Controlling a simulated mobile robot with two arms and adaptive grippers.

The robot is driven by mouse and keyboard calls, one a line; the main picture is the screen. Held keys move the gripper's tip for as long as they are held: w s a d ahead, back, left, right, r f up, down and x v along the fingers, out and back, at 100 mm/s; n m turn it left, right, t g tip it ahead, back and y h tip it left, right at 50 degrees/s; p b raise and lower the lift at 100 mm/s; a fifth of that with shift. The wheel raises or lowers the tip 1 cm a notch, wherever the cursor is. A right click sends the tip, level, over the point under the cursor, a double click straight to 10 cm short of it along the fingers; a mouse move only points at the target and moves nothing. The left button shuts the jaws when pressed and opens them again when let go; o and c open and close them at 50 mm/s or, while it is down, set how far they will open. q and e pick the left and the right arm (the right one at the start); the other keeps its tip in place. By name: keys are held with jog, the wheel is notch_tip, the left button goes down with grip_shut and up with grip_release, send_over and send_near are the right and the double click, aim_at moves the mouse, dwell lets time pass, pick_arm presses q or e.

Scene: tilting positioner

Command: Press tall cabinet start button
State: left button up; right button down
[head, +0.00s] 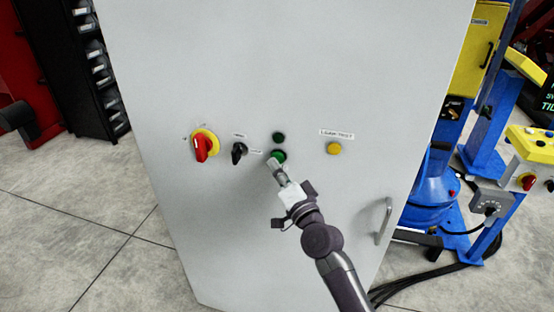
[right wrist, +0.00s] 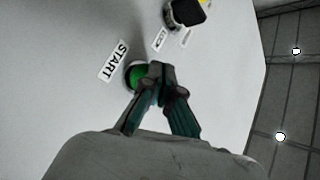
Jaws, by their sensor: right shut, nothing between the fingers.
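The tall grey cabinet (head: 290,60) stands upright in the middle of the head view. On its front is a green button (head: 280,156) below a darker green round part (head: 278,137). In the right wrist view the green button (right wrist: 136,75) sits beside a START label (right wrist: 114,61). My right gripper (head: 274,163) is shut and empty, with its fingertips at the button. In the right wrist view the gripper (right wrist: 156,72) covers part of the button's edge. I cannot tell whether the tips touch it. My left gripper is not in view.
A red rotary switch on a yellow plate (head: 205,145), a black selector (head: 238,152) and a yellow button (head: 334,148) are on the same panel. A handle (head: 382,221) is lower right. Blue machinery (head: 431,199) and black cables (head: 415,280) stand right of the cabinet.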

jog(key=shift+w+d, duration=0.15)
jog(key=shift+w, duration=0.25)
dwell(0.3)
jog(key=shift+s+a, duration=0.25)
jog(key=shift+s, duration=0.6)
jog(key=shift+p, duration=0.3)
jog(key=s, duration=0.1)
jog(key=s+a+p, duration=0.1)
jog(key=s, duration=0.1)
jog(key=s+p, duration=0.1)
jog(key=shift+s+a, duration=0.3)
jog(key=shift+s, duration=0.05)
jog(key=shift+f, duration=0.1)
